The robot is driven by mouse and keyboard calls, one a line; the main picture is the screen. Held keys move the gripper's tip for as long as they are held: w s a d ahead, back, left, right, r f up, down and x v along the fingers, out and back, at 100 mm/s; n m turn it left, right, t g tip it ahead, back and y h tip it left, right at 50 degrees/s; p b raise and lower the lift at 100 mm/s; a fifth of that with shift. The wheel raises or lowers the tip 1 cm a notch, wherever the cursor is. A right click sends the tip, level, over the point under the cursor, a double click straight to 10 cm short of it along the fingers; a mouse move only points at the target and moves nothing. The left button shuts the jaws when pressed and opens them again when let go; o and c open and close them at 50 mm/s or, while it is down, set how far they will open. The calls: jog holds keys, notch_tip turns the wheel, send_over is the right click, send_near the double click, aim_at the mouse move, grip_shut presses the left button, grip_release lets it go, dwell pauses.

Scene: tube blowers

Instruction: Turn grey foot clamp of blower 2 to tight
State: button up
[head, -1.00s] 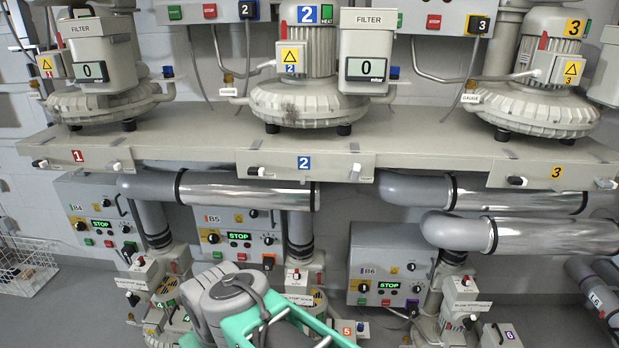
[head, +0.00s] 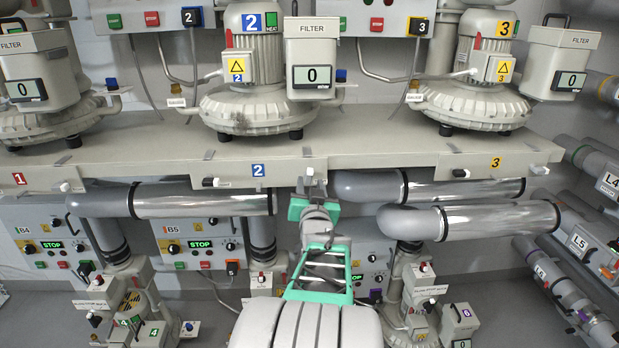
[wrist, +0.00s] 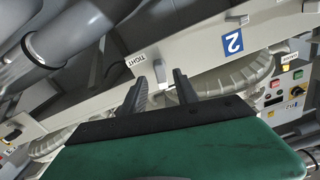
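Blower 2 (head: 258,100) stands on the shelf, with its blue 2 label (head: 258,170) on the front plate below. A small light clamp handle (head: 309,173) sits at the right end of that plate. My gripper (head: 313,186) is raised just in front of it and partly hides it. In the wrist view, the two dark fingers of my gripper (wrist: 157,76) are apart. A small light-grey piece (wrist: 160,71), seemingly the clamp handle, shows between their tips, beside the TIGHT label (wrist: 136,61). I cannot tell whether a finger touches it.
Another clamp (head: 209,182) is at the left end of the plate. Shiny pipes (head: 205,203) run under the shelf (head: 375,140) on both sides of my arm. Blower 3 (head: 470,105) stands to the right. Control box B5 (head: 200,245) is lower left.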

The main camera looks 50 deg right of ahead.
aim_at(309, 175)
jog(key=shift+x, duration=1.5)
jog(key=shift+a, duration=0.1)
jog(key=shift+c, duration=0.4)
grip_shut()
